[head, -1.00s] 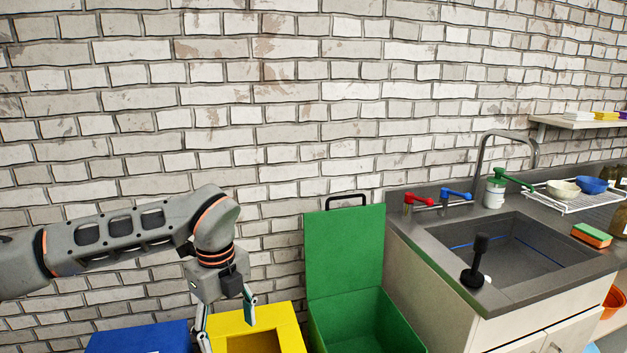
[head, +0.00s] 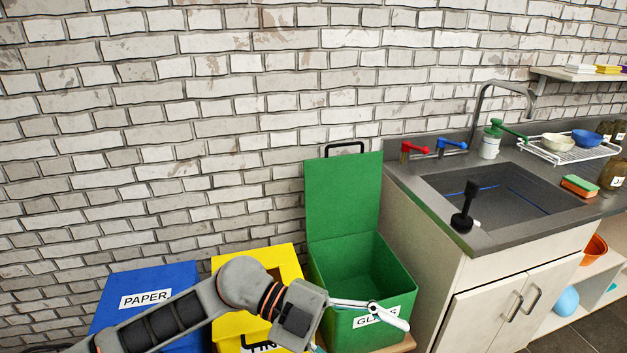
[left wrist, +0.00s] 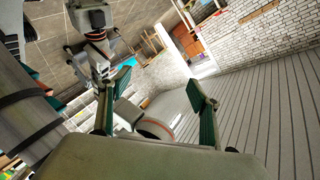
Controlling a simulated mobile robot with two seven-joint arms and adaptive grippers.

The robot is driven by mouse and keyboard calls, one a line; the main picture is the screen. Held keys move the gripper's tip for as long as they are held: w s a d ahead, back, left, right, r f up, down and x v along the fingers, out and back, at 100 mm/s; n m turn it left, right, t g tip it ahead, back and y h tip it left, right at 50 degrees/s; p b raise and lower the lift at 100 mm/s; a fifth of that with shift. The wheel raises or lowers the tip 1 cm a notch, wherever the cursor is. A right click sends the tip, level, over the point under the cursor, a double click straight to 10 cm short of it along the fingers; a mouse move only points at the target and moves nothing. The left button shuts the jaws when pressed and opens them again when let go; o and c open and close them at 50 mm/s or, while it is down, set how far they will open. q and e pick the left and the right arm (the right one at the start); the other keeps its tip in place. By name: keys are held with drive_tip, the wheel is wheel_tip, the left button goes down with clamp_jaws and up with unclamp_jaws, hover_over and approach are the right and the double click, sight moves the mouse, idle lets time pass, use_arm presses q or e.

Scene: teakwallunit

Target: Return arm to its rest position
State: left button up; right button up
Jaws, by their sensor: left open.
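My left arm (head: 180,318) comes in low from the bottom left of the head view, in front of the bins. My left gripper (head: 362,322) points right, its fingers across the front of the green bin and partly over its label. In the left wrist view my left gripper (left wrist: 158,88) has its two fingers spread wide with nothing between them. My right gripper's fingers do not show in the head view.
A blue PAPER bin (head: 178,278), a yellow bin (head: 229,268) and a green bin (head: 401,284) with its lid up stand along the brick wall. To the right is a sink counter (head: 408,198) with a cabinet (head: 459,281). A plunger (head: 465,210) stands at the sink's front edge.

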use_arm(q)
drive_tip(key=w+r+n+t+h, duration=0.5)
drive_tip(key=n+t+h, duration=0.2)
drive_tip(key=n+t, duration=0.15)
drive_tip(key=w+a+f+n+t+y+p, duration=0.1)
drive_tip(key=w+a+f+n+t+y, duration=0.25)
drive_tip(key=a+f+n+t, duration=0.2)
drive_tip(key=w+a+f+n+t+y, duration=0.2)
drive_tip(key=a+f+n+t+y, duration=0.25)
drive_tip(key=a+n+t, duration=0.25)
drive_tip(key=s+a+f+n+g+y, duration=0.1)
drive_tip(key=s+a+f+n+y, duration=0.1)
drive_tip(key=s+a+f, duration=0.3)
drive_tip(key=s+a+f+n+g+y, duration=0.2)
drive_tip(key=s+a+f+y, duration=0.3)
drive_tip(key=f, duration=0.6)
drive_tip(key=s+a+f+n+g+y, duration=0.2)
drive_tip(key=s+a+f, duration=0.3)
drive_tip(key=a+f, duration=0.3)
drive_tip(key=shift+s+f+y+p, duration=0.3)
drive_tip(key=shift+f+y, duration=0.3)
drive_tip(key=shift+y, duration=0.3)
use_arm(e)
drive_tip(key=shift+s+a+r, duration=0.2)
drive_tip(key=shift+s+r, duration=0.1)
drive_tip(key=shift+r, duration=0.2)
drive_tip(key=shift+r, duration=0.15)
